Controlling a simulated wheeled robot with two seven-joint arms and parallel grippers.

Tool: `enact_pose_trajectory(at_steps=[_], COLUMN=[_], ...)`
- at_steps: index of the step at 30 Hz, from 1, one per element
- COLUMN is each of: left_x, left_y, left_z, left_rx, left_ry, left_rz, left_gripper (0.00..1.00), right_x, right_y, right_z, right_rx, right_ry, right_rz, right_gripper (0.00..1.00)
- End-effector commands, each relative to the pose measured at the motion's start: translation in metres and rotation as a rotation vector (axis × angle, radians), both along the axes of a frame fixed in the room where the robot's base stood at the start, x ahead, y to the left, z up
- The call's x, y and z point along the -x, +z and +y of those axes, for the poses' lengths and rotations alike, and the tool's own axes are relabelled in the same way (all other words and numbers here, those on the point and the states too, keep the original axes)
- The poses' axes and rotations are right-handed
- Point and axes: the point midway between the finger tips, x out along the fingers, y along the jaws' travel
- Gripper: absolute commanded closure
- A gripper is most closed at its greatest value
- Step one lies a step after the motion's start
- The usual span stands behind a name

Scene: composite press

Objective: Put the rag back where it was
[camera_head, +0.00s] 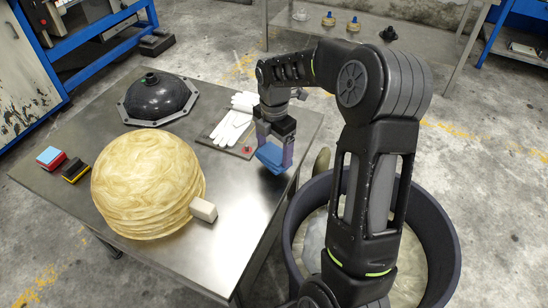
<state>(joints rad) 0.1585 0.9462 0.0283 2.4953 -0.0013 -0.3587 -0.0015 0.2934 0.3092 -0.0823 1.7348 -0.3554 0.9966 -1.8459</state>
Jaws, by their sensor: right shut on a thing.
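My right arm reaches in from the lower right over the metal table (60,205). My right gripper (273,146) is shut on a blue rag (271,158), whose folded lower part shows below the jaws. The rag is near the table's right edge. I cannot tell whether it touches the table top. My left gripper is not in view.
A large yellowish layered dome (145,180) has a pale block (203,209) at its right side. A black dome mould (158,97) stands behind. White gloves (231,126) lie beside the gripper. Small blocks (51,157) are at left. A dark tub (440,235) stands right of the table.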

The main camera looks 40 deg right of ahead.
Motion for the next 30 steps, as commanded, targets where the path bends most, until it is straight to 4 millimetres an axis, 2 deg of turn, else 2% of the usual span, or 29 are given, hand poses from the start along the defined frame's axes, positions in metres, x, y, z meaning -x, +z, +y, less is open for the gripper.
enact_pose_trajectory(at_steps=[5,14,26,27,30], left_x=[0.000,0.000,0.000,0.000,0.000], left_y=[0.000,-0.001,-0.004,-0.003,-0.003], left_z=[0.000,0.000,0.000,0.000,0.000], left_rx=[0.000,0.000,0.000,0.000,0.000], left_ry=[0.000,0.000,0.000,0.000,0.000], left_rz=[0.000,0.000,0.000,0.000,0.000], left_gripper=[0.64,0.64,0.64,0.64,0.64], right_x=[0.000,0.000,0.000,0.000,0.000], right_y=[-0.002,-0.036,-0.042,-0.040,-0.040], right_z=[0.000,0.000,0.000,0.000,0.000], right_rx=[0.000,0.000,0.000,0.000,0.000], right_ry=[0.000,0.001,0.001,0.001,0.001], right_rz=[0.001,0.001,0.000,0.000,0.000], right_gripper=[0.64,0.64,0.64,0.16,0.08])
